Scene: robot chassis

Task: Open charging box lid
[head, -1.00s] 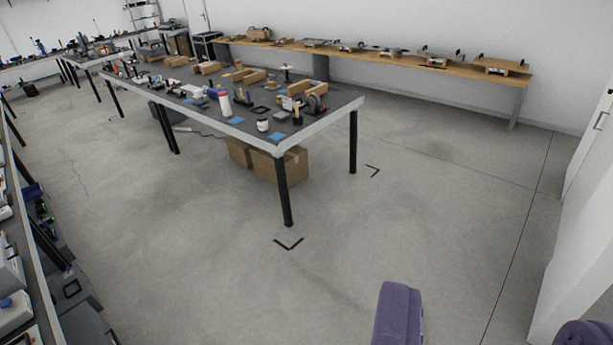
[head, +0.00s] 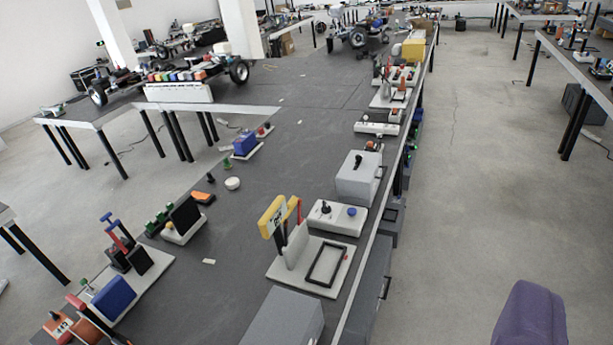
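I cannot tell for sure which thing is the charging box. A light grey box (head: 357,182) with a black handle-like part on its top stands at the right edge of the long dark table; its top looks closed. A larger plain grey box (head: 284,318) stands nearer, at the bottom of the picture, partly cut off. One purple part, seemingly a finger of my gripper (head: 531,316), shows at the bottom right over the floor, apart from the table and boxes. No second finger is in view, so its opening cannot be judged.
The long dark table (head: 245,225) carries a white board with a black frame (head: 327,263), a white switch box (head: 338,217) and a blue-block fixture (head: 113,297). Wheeled chassis assemblies stand farther back. Bare floor (head: 470,160) runs along the table's right side.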

